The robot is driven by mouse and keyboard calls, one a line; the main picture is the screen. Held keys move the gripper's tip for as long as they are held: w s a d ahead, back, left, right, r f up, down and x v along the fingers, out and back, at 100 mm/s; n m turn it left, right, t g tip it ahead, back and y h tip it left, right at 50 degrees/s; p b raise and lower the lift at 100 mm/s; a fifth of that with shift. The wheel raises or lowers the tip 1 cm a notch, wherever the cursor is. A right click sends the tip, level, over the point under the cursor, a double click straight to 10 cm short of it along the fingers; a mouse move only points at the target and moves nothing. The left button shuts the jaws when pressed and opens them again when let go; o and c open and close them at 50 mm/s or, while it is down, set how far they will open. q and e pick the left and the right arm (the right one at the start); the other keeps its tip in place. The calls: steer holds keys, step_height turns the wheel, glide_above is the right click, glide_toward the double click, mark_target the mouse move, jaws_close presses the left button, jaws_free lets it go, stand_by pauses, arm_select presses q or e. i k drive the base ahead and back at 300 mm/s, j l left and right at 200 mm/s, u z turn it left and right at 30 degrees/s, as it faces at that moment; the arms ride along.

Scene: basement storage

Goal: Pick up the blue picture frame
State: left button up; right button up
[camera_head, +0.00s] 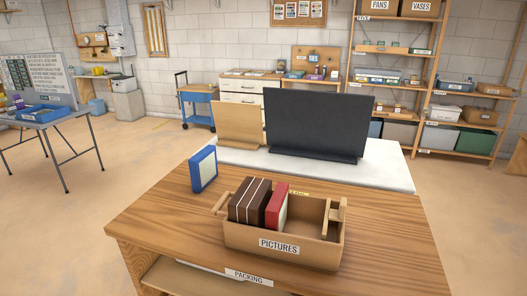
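The blue picture frame (203,169) stands upright on the wooden packing table, left of and a little behind a wooden crate. Its broad face is turned to the right and shows a pale panel inside a blue border. It is apart from the crate. The wooden crate (246,237) is labelled PICTURES and holds dark brown striped frames (249,200) and a red frame (276,206), all upright. The right part of the crate looks empty. Neither of my grippers shows in the head view.
The packing table (385,240) has bare wood around the crate and frame. Behind it, a white surface (385,172) carries a black panel (316,122) and a wooden panel (240,124). A folding table (55,118) stands far left; shelves (433,75) stand back right.

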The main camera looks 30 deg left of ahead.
mark_target(203, 166)
steer(key=u, duration=1.35)
